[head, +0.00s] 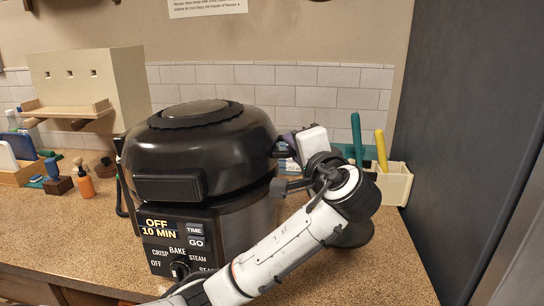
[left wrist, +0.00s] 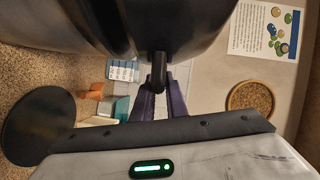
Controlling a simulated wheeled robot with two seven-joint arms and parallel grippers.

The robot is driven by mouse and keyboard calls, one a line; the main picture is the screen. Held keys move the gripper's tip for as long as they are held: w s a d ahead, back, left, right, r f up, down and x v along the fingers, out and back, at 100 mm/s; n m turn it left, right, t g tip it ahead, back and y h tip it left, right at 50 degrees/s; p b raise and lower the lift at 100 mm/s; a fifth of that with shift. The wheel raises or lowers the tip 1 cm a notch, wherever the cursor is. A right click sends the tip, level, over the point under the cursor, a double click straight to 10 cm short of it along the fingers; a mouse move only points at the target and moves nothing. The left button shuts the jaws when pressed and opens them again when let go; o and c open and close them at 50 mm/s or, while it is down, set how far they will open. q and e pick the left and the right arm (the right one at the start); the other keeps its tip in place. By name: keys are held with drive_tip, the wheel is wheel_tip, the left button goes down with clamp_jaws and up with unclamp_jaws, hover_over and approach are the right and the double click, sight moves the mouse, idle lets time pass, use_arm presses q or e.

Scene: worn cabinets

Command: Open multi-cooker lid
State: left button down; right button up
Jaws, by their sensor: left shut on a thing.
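The multi-cooker stands on the counter in the head view, with a black domed lid (head: 215,150) above a silver and black body (head: 248,222). The lid lies low over the body; I cannot tell whether it is slightly raised. My left gripper (head: 287,143) is at the right side of the lid. In the left wrist view the purple fingers of my left gripper (left wrist: 160,98) are shut on a black lid handle (left wrist: 158,72). The handle is mostly hidden in the head view. My right gripper is not in view.
A cream holder (head: 394,183) with teal and yellow handles stands right of the cooker. A beige box-like stand (head: 88,85) and small bottles and brushes are at the left. A dark wall panel (head: 470,120) bounds the right. The front right counter (head: 370,275) is clear.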

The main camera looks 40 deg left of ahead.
use_arm(q)
drive_tip(key=shift+r, duration=0.2)
drive_tip(key=shift+s+a+r+n, duration=0.1)
drive_tip(key=shift+r+n, duration=0.1)
drive_tip(key=shift+r, duration=0.6)
drive_tip(key=shift+s+a+r+n, duration=0.1)
drive_tip(key=shift+r+n, duration=0.1)
drive_tip(key=shift+r, duration=0.55)
drive_tip(key=shift+r, duration=0.15)
wheel_tip(320, 180, up, 7)
drive_tip(key=s+a+n+h, duration=0.1)
drive_tip(key=a, duration=0.1)
drive_tip(key=shift+n, duration=0.4)
